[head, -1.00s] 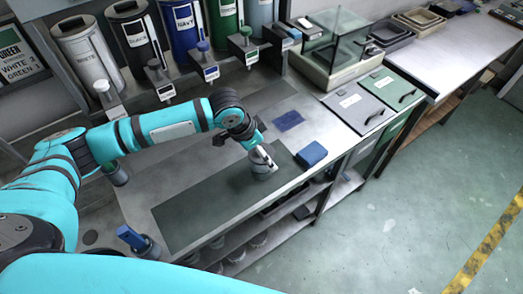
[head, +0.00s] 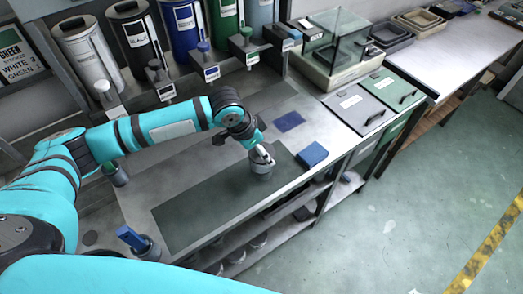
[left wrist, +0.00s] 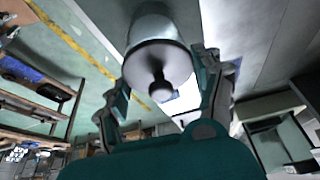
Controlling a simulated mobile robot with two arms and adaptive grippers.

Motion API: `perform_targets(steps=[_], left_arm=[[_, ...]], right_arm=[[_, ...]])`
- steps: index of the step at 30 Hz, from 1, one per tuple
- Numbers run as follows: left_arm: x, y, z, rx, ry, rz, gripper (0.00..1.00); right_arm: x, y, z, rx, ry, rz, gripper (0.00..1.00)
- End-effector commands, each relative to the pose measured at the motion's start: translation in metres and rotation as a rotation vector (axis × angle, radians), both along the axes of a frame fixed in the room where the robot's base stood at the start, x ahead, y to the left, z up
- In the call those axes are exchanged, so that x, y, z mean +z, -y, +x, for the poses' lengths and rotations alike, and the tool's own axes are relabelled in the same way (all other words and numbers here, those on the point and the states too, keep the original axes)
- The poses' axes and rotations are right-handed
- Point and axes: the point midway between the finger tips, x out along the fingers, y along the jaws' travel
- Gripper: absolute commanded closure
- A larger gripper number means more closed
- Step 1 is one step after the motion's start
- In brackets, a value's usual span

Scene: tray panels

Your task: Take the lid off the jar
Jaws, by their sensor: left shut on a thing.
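The jar (head: 261,174) is a small grey cylinder standing upright near the right end of the dark green mat. My left gripper (head: 262,158) is over the top of the jar, pointing down. In the left wrist view its two fingers (left wrist: 165,80) stand on either side of the lid, shut on it. The contact is partly hidden. I cannot tell whether the lid is clear of the jar's rim. My right gripper is not in view.
A blue box (head: 312,155) stands close right of the jar. A flat dark blue pad (head: 289,121) lies behind it. Labelled canisters (head: 134,38) line the back. A glass-sided case (head: 335,50) stands at the back right. The dark green mat (head: 195,207) is bare left of the jar.

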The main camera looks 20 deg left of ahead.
Motion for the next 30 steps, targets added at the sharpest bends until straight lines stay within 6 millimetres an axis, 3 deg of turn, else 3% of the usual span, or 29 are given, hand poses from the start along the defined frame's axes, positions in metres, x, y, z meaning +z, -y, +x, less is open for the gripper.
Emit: perform_targets(steps=[8, 21, 30], left_arm=[[0.030, 0.000, 0.001, -0.001, 0.005, -0.001, 0.54], [0.037, -0.032, -0.107, -0.001, -0.001, 0.005, 0.54], [0.044, -0.043, -0.149, 0.001, -0.001, 0.000, 0.54]], right_arm=[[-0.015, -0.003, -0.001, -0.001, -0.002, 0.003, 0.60], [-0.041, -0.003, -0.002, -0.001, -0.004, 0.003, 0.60], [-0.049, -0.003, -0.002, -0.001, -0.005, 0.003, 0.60]])
